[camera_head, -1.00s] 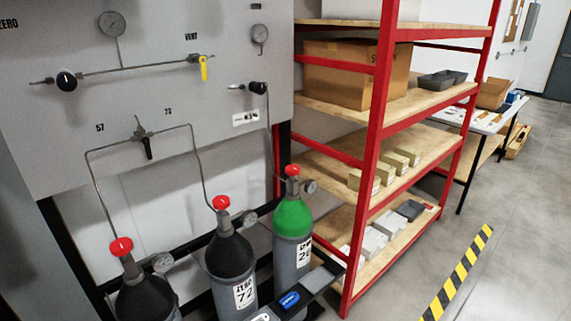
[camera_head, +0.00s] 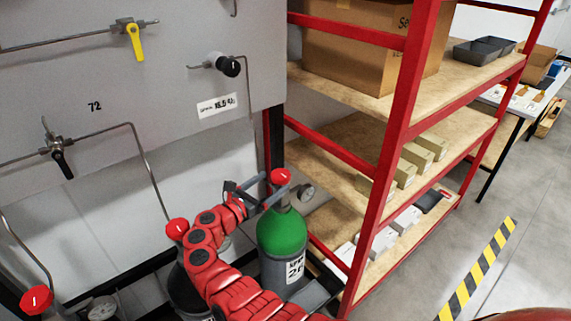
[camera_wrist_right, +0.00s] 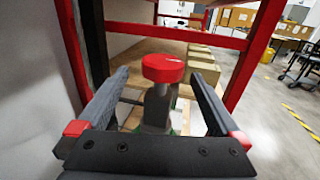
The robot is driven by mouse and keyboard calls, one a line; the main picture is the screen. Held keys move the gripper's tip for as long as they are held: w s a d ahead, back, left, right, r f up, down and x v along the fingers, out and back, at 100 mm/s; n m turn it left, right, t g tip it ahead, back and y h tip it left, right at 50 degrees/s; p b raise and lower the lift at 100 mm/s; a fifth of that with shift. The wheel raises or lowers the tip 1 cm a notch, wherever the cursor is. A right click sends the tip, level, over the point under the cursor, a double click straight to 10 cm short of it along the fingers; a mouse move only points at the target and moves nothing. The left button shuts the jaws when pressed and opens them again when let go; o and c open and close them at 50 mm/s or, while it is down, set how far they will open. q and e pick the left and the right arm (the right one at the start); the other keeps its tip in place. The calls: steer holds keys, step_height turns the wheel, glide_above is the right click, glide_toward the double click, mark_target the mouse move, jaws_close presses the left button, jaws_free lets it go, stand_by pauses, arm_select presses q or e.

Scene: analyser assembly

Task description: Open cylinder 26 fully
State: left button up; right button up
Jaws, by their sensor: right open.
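Cylinder 26 (camera_head: 282,235) has a green shoulder and a grey body; its label is partly cut off from view. Its red valve knob (camera_head: 280,176) is on top. My right gripper (camera_head: 267,188) is at the neck of this cylinder, coming from the left. In the right wrist view, the red knob (camera_wrist_right: 163,68) stands between the two open fingers of the gripper (camera_wrist_right: 158,75), apart from both as far as I can tell. The grey valve neck (camera_wrist_right: 157,105) shows below the knob. My left gripper is not in view.
A neighbouring cylinder's red knob (camera_head: 177,229) is left of my right arm, and another red knob (camera_head: 37,299) is at the lower left. The red-framed shelf (camera_head: 385,170) stands close on the right. The wall panel (camera_head: 110,80) carries tubing and valves.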

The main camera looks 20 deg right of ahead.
mark_target(287, 172)
steer(key=d, duration=0.1)
steer(key=w+d+p, duration=0.1)
steer(key=w+d+r, duration=0.1)
steer(key=d, duration=0.1)
steer(key=shift+f+p+x, duration=0.25)
steer(key=shift+p+x, duration=0.05)
steer(key=shift+x, duration=0.85)
steer(key=shift+w+d, duration=0.2)
steer(key=shift+d, duration=0.05)
steer(key=c, duration=1.4)
steer(key=shift+o, duration=0.2)
steer(key=shift+f, duration=0.15)
